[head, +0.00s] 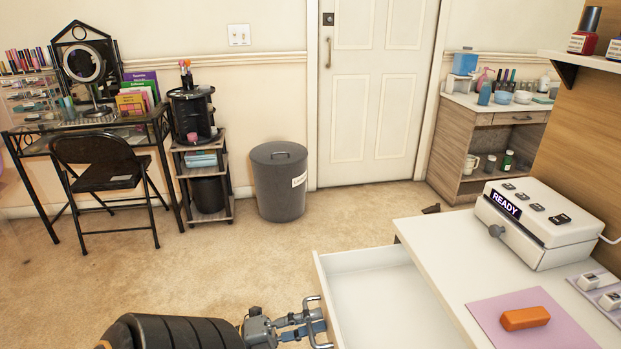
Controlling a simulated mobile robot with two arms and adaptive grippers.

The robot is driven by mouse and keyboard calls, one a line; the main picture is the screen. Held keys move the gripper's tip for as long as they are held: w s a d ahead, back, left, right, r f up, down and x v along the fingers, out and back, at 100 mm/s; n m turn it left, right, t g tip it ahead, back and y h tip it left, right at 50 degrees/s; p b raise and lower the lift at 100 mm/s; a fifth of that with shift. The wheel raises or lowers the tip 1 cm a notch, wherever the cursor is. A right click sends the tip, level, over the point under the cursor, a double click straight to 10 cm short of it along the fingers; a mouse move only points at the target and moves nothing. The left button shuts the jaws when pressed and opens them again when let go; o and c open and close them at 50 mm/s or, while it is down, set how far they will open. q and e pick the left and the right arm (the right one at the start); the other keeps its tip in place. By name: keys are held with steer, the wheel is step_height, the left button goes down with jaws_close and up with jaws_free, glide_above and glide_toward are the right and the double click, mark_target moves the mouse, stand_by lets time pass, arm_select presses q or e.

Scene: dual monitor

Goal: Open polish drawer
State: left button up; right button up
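The polish drawer (375,300) is white and stands pulled out from the white table, at the bottom centre of the head view. Its inside looks empty where I can see it; its near end is cut off by the picture's edge. A metal bar handle (317,322) is on its front. My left gripper (316,323) reaches in from the lower left, with its fingertips at the handle and seemingly closed around the bar. The fingertips are small and partly overlap the handle. My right gripper is not in view.
The white tabletop (437,262) holds a device reading READY (540,222) and an orange block (525,318) on a pink mat (487,312). A grey bin (279,185), a black chair (103,165) and a shelf cart (205,160) stand behind.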

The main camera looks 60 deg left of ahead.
arm_select(q)
steer(key=v, duration=1.2)
stand_by(0.3)
